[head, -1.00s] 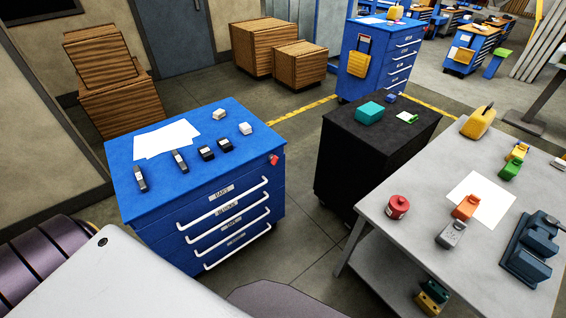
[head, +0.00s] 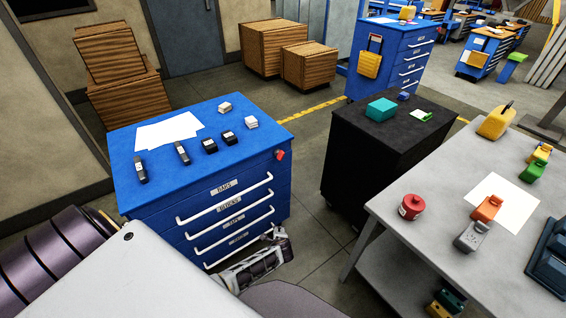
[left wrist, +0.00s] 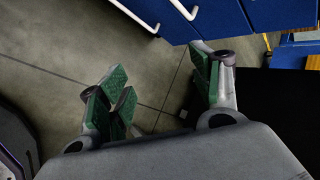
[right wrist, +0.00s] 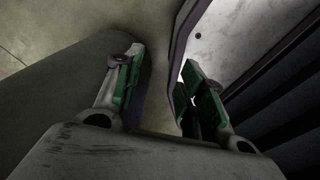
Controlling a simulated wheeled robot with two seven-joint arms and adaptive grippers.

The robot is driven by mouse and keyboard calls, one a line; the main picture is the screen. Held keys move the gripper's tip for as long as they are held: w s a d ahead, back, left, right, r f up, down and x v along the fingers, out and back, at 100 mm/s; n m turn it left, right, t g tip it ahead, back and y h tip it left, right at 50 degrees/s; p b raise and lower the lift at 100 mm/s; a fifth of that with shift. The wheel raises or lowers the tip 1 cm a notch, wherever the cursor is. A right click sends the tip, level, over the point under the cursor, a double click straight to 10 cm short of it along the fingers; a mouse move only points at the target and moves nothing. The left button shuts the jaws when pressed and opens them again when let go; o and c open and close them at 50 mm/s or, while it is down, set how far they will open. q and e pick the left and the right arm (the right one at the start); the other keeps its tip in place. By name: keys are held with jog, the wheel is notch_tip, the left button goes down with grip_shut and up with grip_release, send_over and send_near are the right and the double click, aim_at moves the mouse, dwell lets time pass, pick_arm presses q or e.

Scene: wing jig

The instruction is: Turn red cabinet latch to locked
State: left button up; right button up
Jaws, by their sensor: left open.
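The red latch (head: 280,155) is a small red piece at the upper right corner of the blue drawer cabinet's (head: 204,233) front, just below its top edge. My left gripper (head: 284,238) shows low in front of the cabinet's lower right side, below the latch and apart from it. In the left wrist view, its green-padded fingers (left wrist: 165,92) are spread with nothing between them, and the drawer handles lie beyond. The latch is not clear in that view. My right gripper (right wrist: 158,88) shows only in its own wrist view, with its fingers apart and empty.
A black cabinet (head: 372,165) stands right of the blue one, with a floor gap between. A grey table (head: 400,236) at the right holds a red canister (head: 411,206) and several tools. White drawer handles (head: 226,202) stick out from the blue cabinet's front. Papers and small blocks lie on its top.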

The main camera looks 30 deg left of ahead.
pick_arm(q)
jog(key=w+a+r+m+t+y+b, duration=0.2)
jog(key=w+r+t+y+b, duration=0.1)
jog(key=w+r, duration=0.9)
jog(key=t+y+b, duration=0.1)
jog(key=y+b, duration=0.2)
jog(key=y, duration=0.1)
send_near(282, 157)
jog(key=s+d, duration=0.2)
jog(key=s, duration=0.1)
jog(key=shift+w+d+r, duration=0.1)
jog(key=shift+d+r, duration=0.05)
jog(key=shift+r, duration=0.25)
pick_arm(e)
notch_tip(282, 157, down, 6)
jog(key=d, duration=0.2)
jog(key=shift+w+d+f, duration=0.15)
jog(key=shift+w+f, duration=0.05)
jog(key=shift+w, duration=0.25)
